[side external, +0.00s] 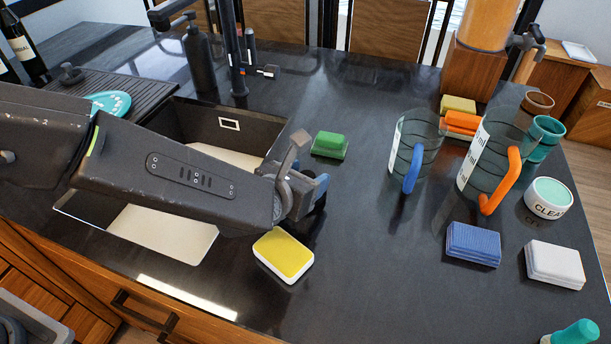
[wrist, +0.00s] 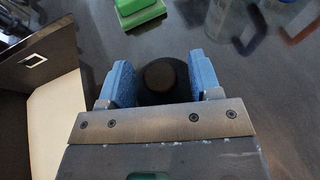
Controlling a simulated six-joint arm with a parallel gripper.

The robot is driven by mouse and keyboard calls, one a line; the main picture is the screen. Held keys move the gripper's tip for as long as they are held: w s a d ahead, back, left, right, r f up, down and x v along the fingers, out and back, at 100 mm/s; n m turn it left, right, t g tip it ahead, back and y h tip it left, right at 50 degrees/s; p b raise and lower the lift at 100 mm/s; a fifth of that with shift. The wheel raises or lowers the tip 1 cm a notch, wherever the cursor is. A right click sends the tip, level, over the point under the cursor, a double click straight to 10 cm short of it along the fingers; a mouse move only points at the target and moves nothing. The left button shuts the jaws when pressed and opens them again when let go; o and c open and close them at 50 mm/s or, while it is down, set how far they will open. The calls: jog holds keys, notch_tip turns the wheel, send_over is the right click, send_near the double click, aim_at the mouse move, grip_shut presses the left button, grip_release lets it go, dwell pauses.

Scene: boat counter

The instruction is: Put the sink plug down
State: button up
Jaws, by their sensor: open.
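A dark round piece with a raised knob, which looks like the sink plug (wrist: 161,76), shows between my fingers in the wrist view. It appears to rest on the dark counter; its lower part is hidden behind my gripper. My gripper (wrist: 160,66) is open, with one blue finger on each side of it. Whether either finger touches it is hard to tell. In the side view my gripper (side external: 318,192) is low over the counter, just right of the sink (side external: 197,125). The plug is hidden there by my gripper.
A green sponge (side external: 330,145) lies behind my gripper and a yellow-and-white sponge (side external: 284,256) in front. Measuring jugs (side external: 416,140) (side external: 490,160) stand to the right. A small dark knobbed piece (side external: 71,73) sits on the drainboard.

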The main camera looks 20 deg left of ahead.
jog(key=v, duration=1.2)
jog(key=s+a+r+n+g+y, duration=0.1)
jog(key=a+r+n+g+y, duration=0.2)
jog(key=a+n, duration=0.75)
jog(key=s+a+r+n+g+y, duration=0.1)
jog(key=s+a+r+n+y, duration=0.3)
jog(key=a+n, duration=0.65)
jog(key=s+a+r+n+g+h, duration=0.1)
jog(key=s+a+n, duration=0.2)
jog(key=n, duration=0.6)
jog(key=s+a+r+n+g+h, duration=0.2)
jog(key=s+n, duration=0.4)
jog(key=n, duration=0.3)
jog(key=shift+s+a+h, duration=0.3)
jog(key=shift+s+a, duration=0.05)
jog(key=shift+a, duration=0.25)
